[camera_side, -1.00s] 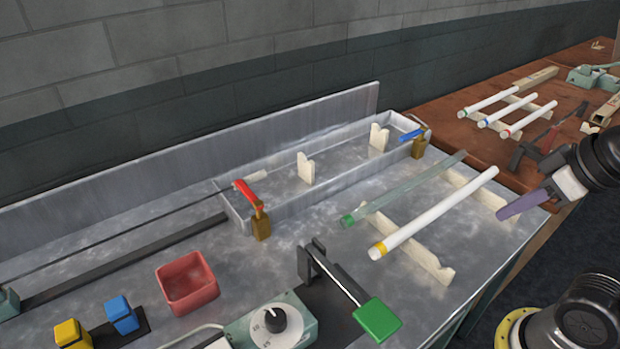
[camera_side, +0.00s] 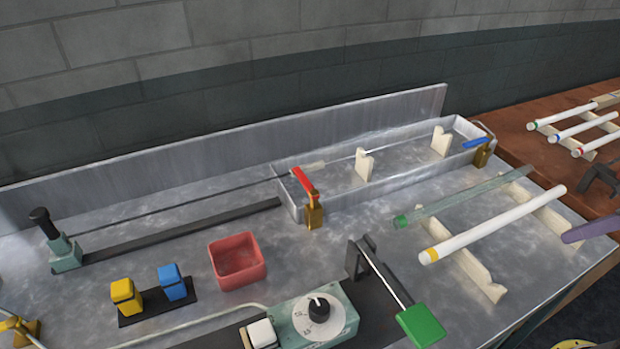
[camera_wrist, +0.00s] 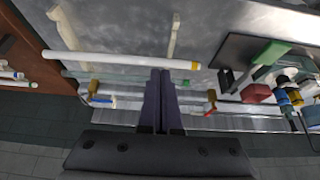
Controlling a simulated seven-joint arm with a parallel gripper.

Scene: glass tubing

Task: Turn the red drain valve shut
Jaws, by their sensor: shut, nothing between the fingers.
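The red drain valve has a red lever (camera_side: 305,184) on a brass body (camera_side: 314,216), at the near left end of the long metal trough (camera_side: 375,196). The lever slants up and back to the left, roughly across the trough's long side. It also shows small in the wrist view (camera_wrist: 211,96). My gripper (camera_wrist: 160,72) has two purple fingers lying together, shut and empty. In the side view only a purple finger shows at the right edge, beyond the tube rack and well apart from the valve.
A blue-levered valve (camera_side: 476,143) is at the trough's far end. A white tube (camera_side: 495,225) and a clear tube (camera_side: 460,200) lie on rests between my gripper and the trough. A red bin (camera_side: 237,261) and green-handled tool (camera_side: 420,325) stand nearer.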

